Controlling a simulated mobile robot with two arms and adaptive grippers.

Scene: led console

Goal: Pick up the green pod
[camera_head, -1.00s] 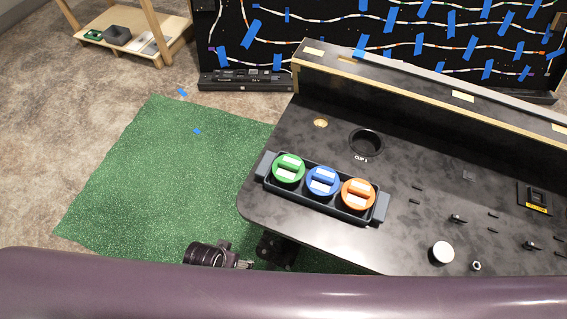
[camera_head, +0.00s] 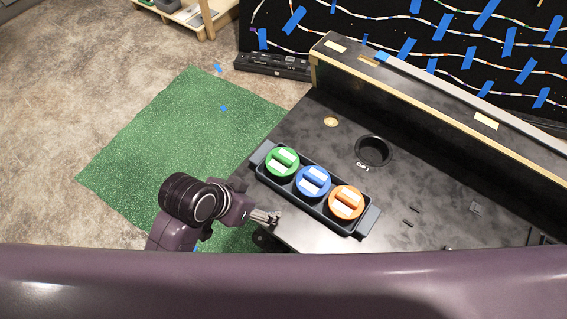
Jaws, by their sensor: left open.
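The green pod (camera_head: 282,161) sits in the left compartment of a dark tray (camera_head: 367,221) on the black console. It is round, with a raised bar and a white label on top. A blue pod (camera_head: 312,181) is in the middle compartment and an orange pod (camera_head: 346,202) in the right one. My left gripper (camera_head: 277,217) is open and empty at the console's near left edge, in front of the tray and apart from the green pod. Its fingers look small here. My right gripper is not in view.
A round hole marked CUP 1 (camera_head: 373,151) is behind the tray. The console's raised back ledge (camera_head: 430,106) runs along the far side. A green mat (camera_head: 180,130) lies on the floor to the left. Small pegs stand right of the tray.

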